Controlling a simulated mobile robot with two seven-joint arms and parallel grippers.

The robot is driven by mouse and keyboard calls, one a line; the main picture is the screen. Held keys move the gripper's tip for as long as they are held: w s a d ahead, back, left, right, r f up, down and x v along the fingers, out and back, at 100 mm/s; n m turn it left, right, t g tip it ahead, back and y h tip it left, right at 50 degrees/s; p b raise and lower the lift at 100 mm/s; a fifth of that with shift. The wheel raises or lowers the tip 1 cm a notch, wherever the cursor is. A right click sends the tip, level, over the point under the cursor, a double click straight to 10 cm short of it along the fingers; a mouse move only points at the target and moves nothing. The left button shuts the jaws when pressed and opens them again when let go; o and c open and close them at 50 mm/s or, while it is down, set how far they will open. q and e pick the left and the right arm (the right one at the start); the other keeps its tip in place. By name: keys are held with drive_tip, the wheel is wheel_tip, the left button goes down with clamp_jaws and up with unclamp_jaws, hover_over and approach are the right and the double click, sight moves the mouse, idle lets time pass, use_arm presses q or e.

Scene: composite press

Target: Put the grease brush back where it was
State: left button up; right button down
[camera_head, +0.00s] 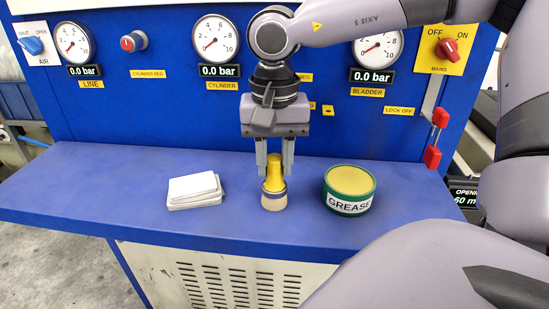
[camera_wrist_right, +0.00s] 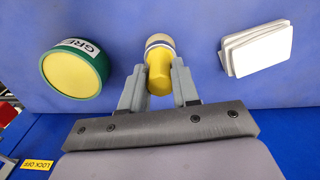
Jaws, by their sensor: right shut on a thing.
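The grease brush (camera_head: 274,185) has a yellow handle and a pale round base with a dark band. It stands upright on the blue shelf (camera_head: 120,172), between the white stack and the grease tin. My right gripper (camera_head: 274,172) points down from above and is shut on the yellow handle. In the right wrist view the brush (camera_wrist_right: 158,62) sits between both fingers of the gripper (camera_wrist_right: 159,88). The brush's base appears to touch the shelf. My left gripper is not in view.
A green grease tin (camera_head: 349,190) with a yellow top stands right of the brush. A stack of white pads (camera_head: 194,190) lies to its left. Behind is a blue panel with gauges, a red mains knob (camera_head: 448,49) and red lock-off pieces (camera_head: 432,157). The shelf's left part is clear.

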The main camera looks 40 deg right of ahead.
drive_tip(key=c, duration=0.8)
unclamp_jaws()
drive_tip(key=shift+c, duration=0.2)
wheel_tip(320, 180, up, 12)
drive_tip(key=shift+p, duration=0.3)
